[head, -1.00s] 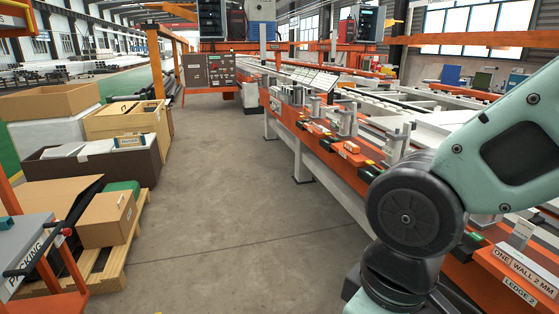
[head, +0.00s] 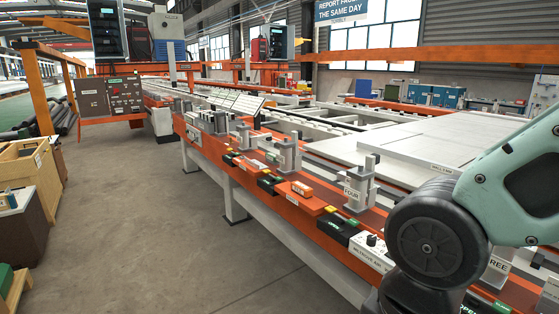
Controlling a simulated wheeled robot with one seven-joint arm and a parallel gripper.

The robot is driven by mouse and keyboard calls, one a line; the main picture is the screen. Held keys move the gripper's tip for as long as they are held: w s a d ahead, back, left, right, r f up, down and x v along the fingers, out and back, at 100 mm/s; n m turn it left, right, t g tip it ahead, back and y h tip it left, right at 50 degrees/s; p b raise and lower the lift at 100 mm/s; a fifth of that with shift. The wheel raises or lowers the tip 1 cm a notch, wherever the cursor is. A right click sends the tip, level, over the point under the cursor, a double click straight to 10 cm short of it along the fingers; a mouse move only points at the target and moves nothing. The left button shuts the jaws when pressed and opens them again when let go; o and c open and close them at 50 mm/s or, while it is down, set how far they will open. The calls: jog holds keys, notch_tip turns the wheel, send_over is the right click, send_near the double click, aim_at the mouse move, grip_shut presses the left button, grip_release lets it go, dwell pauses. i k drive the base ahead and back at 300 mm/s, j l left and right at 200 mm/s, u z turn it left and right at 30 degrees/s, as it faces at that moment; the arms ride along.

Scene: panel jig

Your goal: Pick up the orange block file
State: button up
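A small orange block (head: 302,188) lies on the orange ledge (head: 222,146) along the front of the long jig, near the middle of the head view. It looks like the block file, but it is too small to be sure. It sits left of the grey clamp post (head: 354,192) labelled FOUR. Nothing touches it from above. My arm shows at the right edge; my gripper is out of view.
Several grey clamp posts, one of them here (head: 288,155), stand along the ledge. A black and white control box (head: 372,248) is at its front edge. The grey floor (head: 140,220) left of the jig is clear.

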aim_at(299, 189)
jog(key=i+j, duration=0.25)
jog(key=i, duration=0.25)
jog(key=i+j+u, duration=0.1)
jog(key=i+j, duration=0.15)
jog(key=i, duration=0.2)
jog(key=i+j, duration=0.25)
jog(key=i, duration=0.25)
jog(key=i+j+u, duration=0.1)
jog(key=i, duration=0.35)
jog(key=i+j, duration=0.3)
jog(key=i, duration=0.2)
jog(key=u, duration=0.05)
